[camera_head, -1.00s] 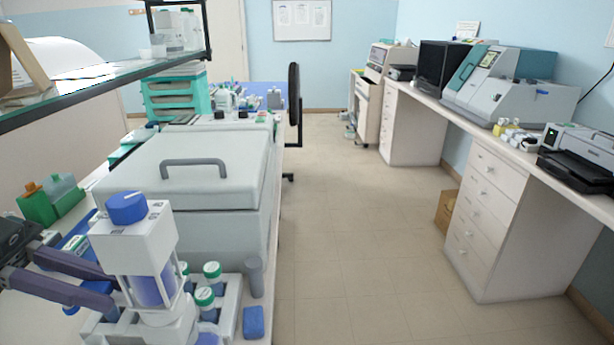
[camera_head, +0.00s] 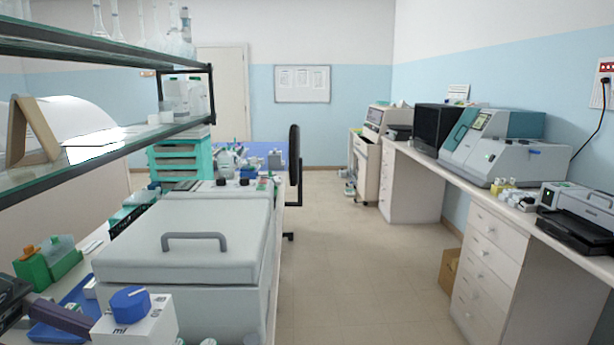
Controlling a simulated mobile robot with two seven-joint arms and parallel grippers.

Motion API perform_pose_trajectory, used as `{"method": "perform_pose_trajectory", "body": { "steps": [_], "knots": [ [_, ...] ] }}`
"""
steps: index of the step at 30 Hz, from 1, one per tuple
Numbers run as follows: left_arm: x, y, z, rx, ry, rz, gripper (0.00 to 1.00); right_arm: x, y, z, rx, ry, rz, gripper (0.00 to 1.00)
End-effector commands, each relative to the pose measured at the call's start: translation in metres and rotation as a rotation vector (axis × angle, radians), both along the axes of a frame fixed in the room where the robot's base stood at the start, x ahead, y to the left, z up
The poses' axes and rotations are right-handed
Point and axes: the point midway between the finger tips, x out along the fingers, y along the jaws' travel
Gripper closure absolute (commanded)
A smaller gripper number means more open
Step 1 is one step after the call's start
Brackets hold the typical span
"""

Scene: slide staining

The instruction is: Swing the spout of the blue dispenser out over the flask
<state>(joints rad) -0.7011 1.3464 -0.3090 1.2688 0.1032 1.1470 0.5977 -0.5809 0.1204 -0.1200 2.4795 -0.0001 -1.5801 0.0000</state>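The dispenser with a blue knob (camera_head: 130,305) and white head (camera_head: 135,327) stands at the bottom left of the head view. Its lower part is cut off by the bottom edge, and I cannot make out its spout. A dark purple finger of my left gripper (camera_head: 66,318) reaches in from the left up to the dispenser's head. The rest of this gripper is cut off, so I cannot tell its opening or whether it touches. My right gripper is not in view. Glass flasks (camera_head: 172,36) stand on the upper shelf; I see none beside the dispenser.
A large white box with a grey handle (camera_head: 195,240) stands just behind the dispenser. A green holder (camera_head: 48,262) and a blue tray (camera_head: 72,315) lie to the left. A glass shelf (camera_head: 110,148) overhangs the left side. The floor aisle (camera_head: 345,250) is clear.

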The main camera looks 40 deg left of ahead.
Motion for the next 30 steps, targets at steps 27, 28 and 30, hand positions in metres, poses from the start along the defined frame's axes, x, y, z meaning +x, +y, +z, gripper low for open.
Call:
{"method": "perform_pose_trajectory", "body": {
  "steps": [27,28,30],
  "knots": [
    [0.0,0.0,0.165,0.002,0.001,0.0,0.47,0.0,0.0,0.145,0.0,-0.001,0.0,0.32],
    [0.0,0.0,0.164,0.002,0.001,0.0,0.47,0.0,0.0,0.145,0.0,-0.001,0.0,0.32],
    [0.0,0.0,0.164,0.002,0.001,0.0,0.47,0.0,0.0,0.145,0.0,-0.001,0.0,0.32]
  ]
}}
